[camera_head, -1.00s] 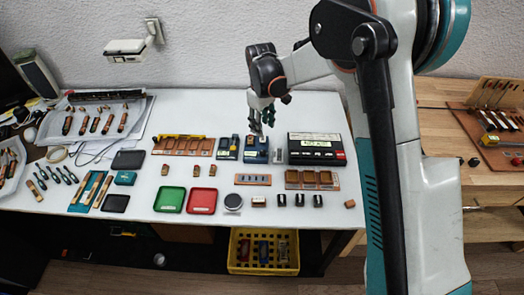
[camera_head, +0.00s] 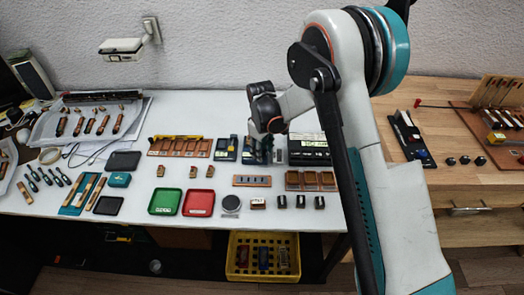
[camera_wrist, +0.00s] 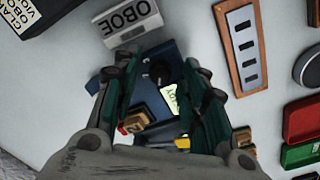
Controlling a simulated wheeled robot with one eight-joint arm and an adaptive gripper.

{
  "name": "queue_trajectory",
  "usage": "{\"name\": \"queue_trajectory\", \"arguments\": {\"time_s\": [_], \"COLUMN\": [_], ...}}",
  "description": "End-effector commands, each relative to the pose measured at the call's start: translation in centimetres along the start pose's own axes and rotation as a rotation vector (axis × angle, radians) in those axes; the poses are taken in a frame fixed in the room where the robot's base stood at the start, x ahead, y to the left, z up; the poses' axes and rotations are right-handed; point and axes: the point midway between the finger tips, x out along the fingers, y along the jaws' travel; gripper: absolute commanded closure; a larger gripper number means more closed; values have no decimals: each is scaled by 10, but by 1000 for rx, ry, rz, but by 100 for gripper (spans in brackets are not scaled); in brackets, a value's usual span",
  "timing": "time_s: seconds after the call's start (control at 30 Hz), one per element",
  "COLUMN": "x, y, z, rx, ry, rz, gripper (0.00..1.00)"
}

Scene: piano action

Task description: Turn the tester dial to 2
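The tester is a blue box (camera_wrist: 150,55) below my gripper in the wrist view. A black round dial (camera_wrist: 162,73) sits on its top, with a pale yellow label (camera_wrist: 171,98) beside it. My gripper (camera_wrist: 170,68) is open, its dark green fingers on either side of the dial. I cannot tell whether the fingers touch the dial. In the head view the tester (camera_head: 249,155) stands at the back of the white table, and my wrist and fingers hide most of it and the dial.
A grey block marked OBOE (camera_wrist: 128,22) stands close to the tester. A black case (camera_head: 308,150) is to the right, a dark blue unit (camera_head: 226,148) to the left. A slotted wooden strip (camera_head: 252,181) and red tray (camera_head: 199,203) lie in front.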

Motion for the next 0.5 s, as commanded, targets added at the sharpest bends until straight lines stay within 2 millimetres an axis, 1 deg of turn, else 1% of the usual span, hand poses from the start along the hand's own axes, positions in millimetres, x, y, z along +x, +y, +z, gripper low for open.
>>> {"name": "queue_trajectory", "arguments": {"time_s": [0.2, 0.23, 0.4, 0.5], "x": [0, 0, 0, 0], "y": [0, 0, 0, 0], "z": [0, 0, 0, 0], "rx": [0, 0, 0, 0], "ry": [0, 0, 0, 0], "rz": [0, 0, 0, 0], "gripper": [60, 63, 100, 100]}}
